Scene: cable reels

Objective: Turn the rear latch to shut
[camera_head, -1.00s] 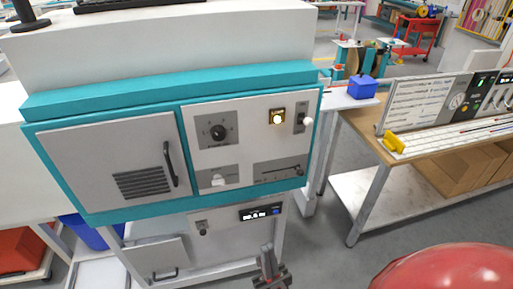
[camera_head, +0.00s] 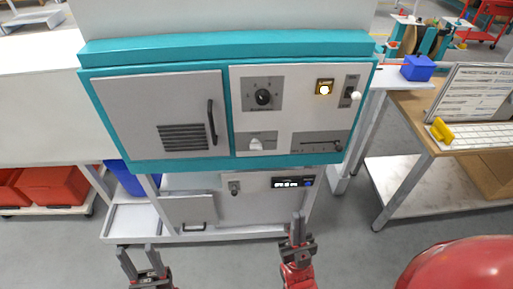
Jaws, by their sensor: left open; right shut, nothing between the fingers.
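I cannot tell which fitting is the rear latch. The teal-framed cabinet (camera_head: 330,75) has a grey door with a dark handle (camera_head: 212,122) on its left. Its right panel carries a round black dial (camera_head: 263,97), a white knob (camera_head: 256,144), a lit button (camera_head: 324,88), a white-tipped lever (camera_head: 355,95) and a slider (camera_head: 337,146). Below, a small dark turn-piece (camera_head: 234,188) sits on the lower panel, beside a small flap door (camera_head: 189,211). My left gripper (camera_head: 136,248) is open and empty, low at the left. My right gripper (camera_head: 298,218) is shut and empty, below the small display (camera_head: 292,183).
A workbench (camera_head: 410,100) with a board and yellow piece (camera_head: 441,130) stands at the right. A blue box (camera_head: 418,67) sits behind it. Red bins (camera_head: 55,186) lie low at the left. A red rounded shape (camera_head: 460,268) fills the bottom right corner.

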